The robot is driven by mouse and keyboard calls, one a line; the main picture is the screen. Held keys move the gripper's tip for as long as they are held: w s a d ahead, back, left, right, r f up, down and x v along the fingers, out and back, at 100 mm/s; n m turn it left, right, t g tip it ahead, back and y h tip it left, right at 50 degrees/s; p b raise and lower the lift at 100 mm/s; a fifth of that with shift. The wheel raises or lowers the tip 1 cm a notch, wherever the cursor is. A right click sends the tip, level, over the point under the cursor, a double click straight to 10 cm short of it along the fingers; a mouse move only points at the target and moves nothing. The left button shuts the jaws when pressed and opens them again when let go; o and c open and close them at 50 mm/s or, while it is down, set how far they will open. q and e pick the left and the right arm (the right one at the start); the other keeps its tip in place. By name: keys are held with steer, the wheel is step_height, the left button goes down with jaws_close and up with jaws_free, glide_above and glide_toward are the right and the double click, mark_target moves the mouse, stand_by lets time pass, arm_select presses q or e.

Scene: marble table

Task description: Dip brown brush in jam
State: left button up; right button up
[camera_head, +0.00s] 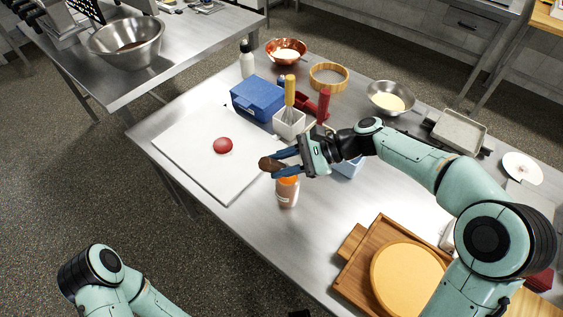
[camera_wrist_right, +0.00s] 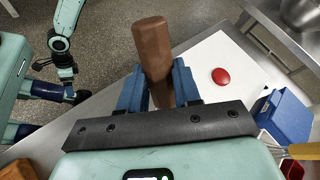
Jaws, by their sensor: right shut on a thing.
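The brown brush (camera_head: 268,163) is held between the blue fingers of my right gripper (camera_head: 284,163), above the table by the right edge of the white board (camera_head: 190,165). In the right wrist view the brown piece (camera_wrist_right: 153,50) sticks out past the fingertips (camera_wrist_right: 158,85); I see no bristles. The jam (camera_head: 223,145) is a red round patch on the white board, left of the brush and apart from it; it also shows in the right wrist view (camera_wrist_right: 221,76).
An orange-lidded jar (camera_head: 287,192) stands just below my right gripper in the picture. A blue box (camera_head: 258,98) and a white holder with utensils (camera_head: 289,124) stand behind. A wooden tray (camera_head: 350,271) lies at the front right. The board around the jam is clear.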

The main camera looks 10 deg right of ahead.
mark_target(281, 166)
arm_select(q)
steer(key=shift+f+b, duration=0.25)
steer(key=shift+b, duration=0.05)
arm_select(e)
steer(key=shift+f, duration=0.45)
stand_by(0.5)
arm_select(q)
steer(key=shift+r, duration=0.15)
arm_select(e)
steer(key=shift+f, duration=0.15)
stand_by(1.1)
arm_select(q)
steer(key=shift+r+p, duration=0.15)
steer(key=shift+p, duration=0.2)
arm_select(e)
step_height(281, 166, up, 7)
steer(key=p, duration=0.5)
steer(key=shift+p, duration=0.35)
arm_select(q)
step_height(281, 166, up, 6)
steer(key=w, duration=0.2)
